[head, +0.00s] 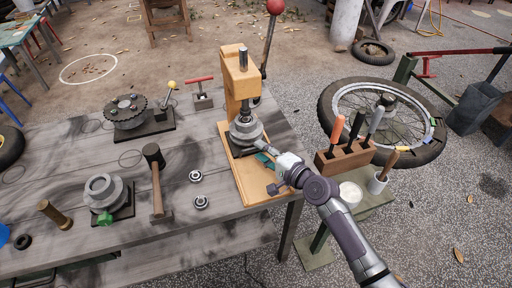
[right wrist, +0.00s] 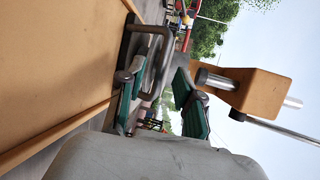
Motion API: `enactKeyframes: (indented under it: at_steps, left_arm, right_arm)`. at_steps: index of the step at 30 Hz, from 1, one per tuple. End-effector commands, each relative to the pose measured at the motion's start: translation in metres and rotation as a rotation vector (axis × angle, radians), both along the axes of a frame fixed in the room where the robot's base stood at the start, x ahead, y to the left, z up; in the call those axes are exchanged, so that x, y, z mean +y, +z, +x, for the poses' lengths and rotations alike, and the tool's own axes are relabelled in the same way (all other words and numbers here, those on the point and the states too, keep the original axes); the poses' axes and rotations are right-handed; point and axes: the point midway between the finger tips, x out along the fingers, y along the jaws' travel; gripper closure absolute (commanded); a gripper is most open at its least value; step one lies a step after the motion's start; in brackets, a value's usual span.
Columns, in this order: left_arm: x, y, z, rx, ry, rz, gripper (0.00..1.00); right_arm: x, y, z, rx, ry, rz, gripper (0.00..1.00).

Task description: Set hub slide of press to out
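The press (head: 235,88) is a tan frame with a metal ram at the right end of the workbench; its head (right wrist: 255,92) shows in the right wrist view. A grey stepped hub (head: 246,132) sits under the ram on the dark slide plate (head: 240,151), above the tan base board (head: 254,186). My right gripper (head: 267,160) is low over the board, just in front of the slide. In the right wrist view its green-padded fingers (right wrist: 160,88) are apart, with a dark U-shaped handle (right wrist: 148,29) ahead of them. Contact cannot be told. My left gripper is out of view.
A lever with a red knob (head: 275,6) rises behind the press. A tool block (head: 344,157) and a wheel (head: 385,112) stand to the right. A mallet (head: 155,176), two bearings (head: 201,202) and a toothed disc (head: 125,111) are on the bench to the left.

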Motion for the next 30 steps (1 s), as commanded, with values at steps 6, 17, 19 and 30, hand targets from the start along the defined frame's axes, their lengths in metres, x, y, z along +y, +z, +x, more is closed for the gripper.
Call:
enactKeyframes:
  at_steps: [6,17,19,30]
  left_arm:
    - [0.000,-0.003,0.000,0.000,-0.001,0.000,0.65]
    - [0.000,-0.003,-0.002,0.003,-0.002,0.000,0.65]
    - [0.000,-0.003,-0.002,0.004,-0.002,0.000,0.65]
    - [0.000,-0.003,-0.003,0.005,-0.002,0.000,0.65]
  right_arm:
    - [0.017,-0.005,0.019,0.001,0.001,0.001,0.65]
    - [0.020,-0.006,0.023,0.000,0.000,0.000,0.65]
    - [0.020,-0.006,0.022,0.000,0.000,0.000,0.75]
    - [0.020,-0.006,0.022,0.000,0.000,0.000,1.00]
